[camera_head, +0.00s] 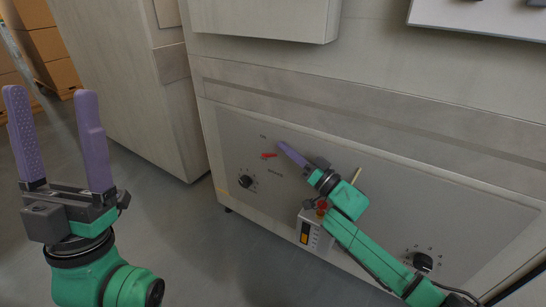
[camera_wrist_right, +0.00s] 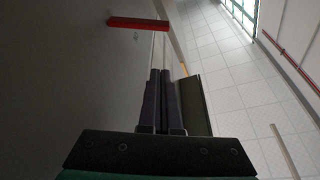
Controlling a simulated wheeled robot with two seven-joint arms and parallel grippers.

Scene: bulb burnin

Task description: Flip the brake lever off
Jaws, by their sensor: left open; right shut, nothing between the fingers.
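The red brake lever (camera_head: 268,155) sits on the grey front panel (camera_head: 235,135), lying nearly level with a slight tilt. In the right wrist view the red lever (camera_wrist_right: 138,23) shows as a red bar just beyond the fingertips. My right gripper (camera_head: 280,145) is shut and empty, its purple fingers close to the lever's right end. A gap shows between fingers and lever in the wrist view (camera_wrist_right: 160,72); contact is not visible. My left gripper (camera_head: 50,95) is open and empty, raised at the left, away from the panel.
A black knob (camera_head: 246,181) is on the panel below the lever, another (camera_head: 423,261) at lower right. A small box with a yellow switch (camera_head: 304,238) and a red top (camera_head: 322,206) is under my right wrist. Cardboard boxes (camera_head: 45,45) stand far left; grey floor is open below.

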